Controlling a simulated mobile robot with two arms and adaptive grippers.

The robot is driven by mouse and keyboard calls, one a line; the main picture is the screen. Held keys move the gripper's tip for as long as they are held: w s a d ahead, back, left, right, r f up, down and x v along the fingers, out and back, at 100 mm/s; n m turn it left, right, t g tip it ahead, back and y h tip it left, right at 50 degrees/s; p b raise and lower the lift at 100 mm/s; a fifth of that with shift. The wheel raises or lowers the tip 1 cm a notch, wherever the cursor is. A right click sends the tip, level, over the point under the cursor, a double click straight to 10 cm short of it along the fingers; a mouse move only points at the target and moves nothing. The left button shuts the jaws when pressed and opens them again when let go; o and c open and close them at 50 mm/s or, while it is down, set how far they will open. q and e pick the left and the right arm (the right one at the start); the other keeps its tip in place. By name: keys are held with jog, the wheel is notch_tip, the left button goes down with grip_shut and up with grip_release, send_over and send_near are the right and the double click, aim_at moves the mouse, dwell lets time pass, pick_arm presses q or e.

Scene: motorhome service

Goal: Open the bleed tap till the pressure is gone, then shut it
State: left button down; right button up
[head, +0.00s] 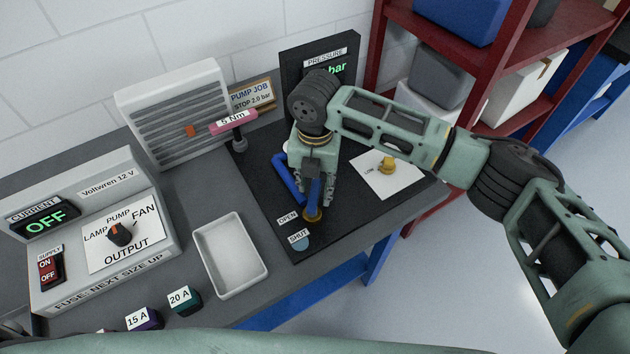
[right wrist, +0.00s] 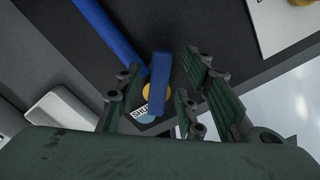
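The bleed tap has a blue lever (head: 314,190) on a brass base (head: 313,214), on the black board (head: 265,195). Beside it are an OPEN label (head: 287,218) and a SHUT label (head: 298,238). I cannot tell which label the lever is set to. My right gripper (head: 316,198) points down over the tap. In the right wrist view its fingers (right wrist: 157,100) are spread, with the blue lever (right wrist: 160,75) between them and gaps visible. The pressure display (head: 337,70) shows green "bar"; my right arm hides its number.
A blue pipe (head: 284,172) runs close to the tap. A yellow knob (head: 387,164) on a white plate is to the right. A white tray (head: 231,262), a power supply (head: 105,232), and a grey heater-like unit (head: 178,115) stand left. A red shelf (head: 470,40) is behind.

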aim_at(315, 188)
notch_tip(315, 188, up, 12)
dwell(0.4)
jog(key=shift+f, duration=0.1)
dwell(0.4)
